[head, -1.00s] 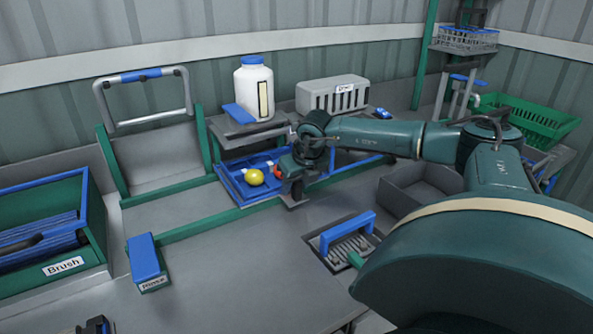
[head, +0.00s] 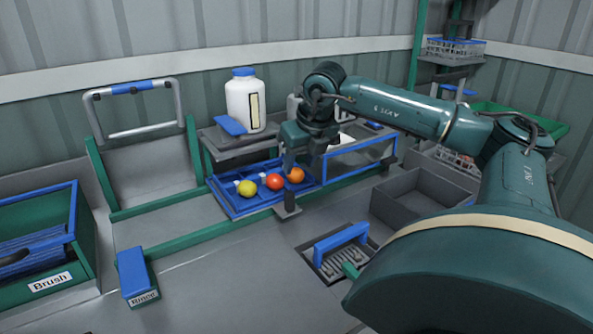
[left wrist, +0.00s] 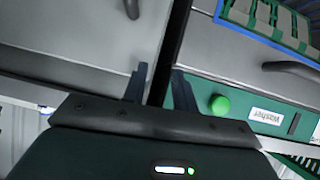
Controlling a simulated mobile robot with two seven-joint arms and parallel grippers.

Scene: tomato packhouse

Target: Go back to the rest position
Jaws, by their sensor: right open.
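My right gripper (head: 303,170) is open, above the right end of a blue tray (head: 222,202) in the head view. The tray holds a yellow tomato (head: 246,188), a red tomato (head: 275,182) and an orange tomato (head: 295,175). The gripper's jaws look empty, and it partly hides the grey box behind. My left gripper (left wrist: 157,88) shows only in the left wrist view, with its two dark fingers apart and nothing between them. It is out of the head view.
A white jar (head: 243,103) stands on a raised shelf behind the tray. The worktop between is clear.

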